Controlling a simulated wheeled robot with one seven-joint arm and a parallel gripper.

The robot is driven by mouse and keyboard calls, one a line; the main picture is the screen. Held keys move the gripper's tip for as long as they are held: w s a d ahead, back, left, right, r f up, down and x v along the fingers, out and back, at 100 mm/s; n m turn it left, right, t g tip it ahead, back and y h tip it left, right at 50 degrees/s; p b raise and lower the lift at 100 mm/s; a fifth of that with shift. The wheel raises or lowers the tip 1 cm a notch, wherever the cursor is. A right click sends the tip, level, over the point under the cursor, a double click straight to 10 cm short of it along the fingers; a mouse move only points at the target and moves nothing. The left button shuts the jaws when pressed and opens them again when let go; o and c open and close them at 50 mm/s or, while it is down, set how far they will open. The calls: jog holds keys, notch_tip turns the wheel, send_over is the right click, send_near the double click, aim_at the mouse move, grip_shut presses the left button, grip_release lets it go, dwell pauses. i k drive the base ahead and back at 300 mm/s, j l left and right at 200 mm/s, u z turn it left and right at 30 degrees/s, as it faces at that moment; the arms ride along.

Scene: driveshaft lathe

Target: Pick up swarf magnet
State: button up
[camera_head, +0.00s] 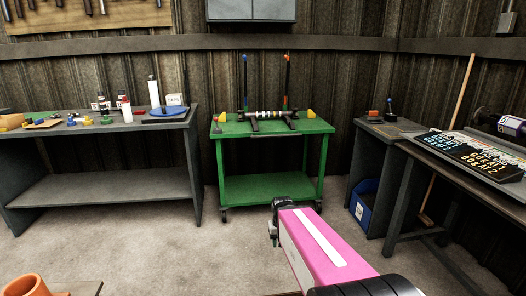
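I cannot tell for sure which thing is the swarf magnet. Another is a small thin upright piece (216,123) at the left edge of the green cart's top. My gripper (273,232) is at the end of my pink arm, low in the middle of the picture, in front of the green cart and well short of both benches. It is small and dark here, and its fingers do not show clearly. I see nothing held in it.
The green cart (267,188) carries a shaft on dark supports (268,115). A grey bench (95,185) with bottles stands left. A blue bin (362,212) sits under the right bench. A sign board (478,155) lies nearer right. Floor before the cart is clear.

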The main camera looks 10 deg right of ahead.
aim_at(373, 115)
jog(key=i+j+z, duration=0.1)
jog(key=i+z, duration=0.35)
jog(key=i+j+z, duration=0.25)
jog(key=z, duration=0.2)
jog(key=i+j+z, duration=0.7)
jog(key=j+z, duration=0.2)
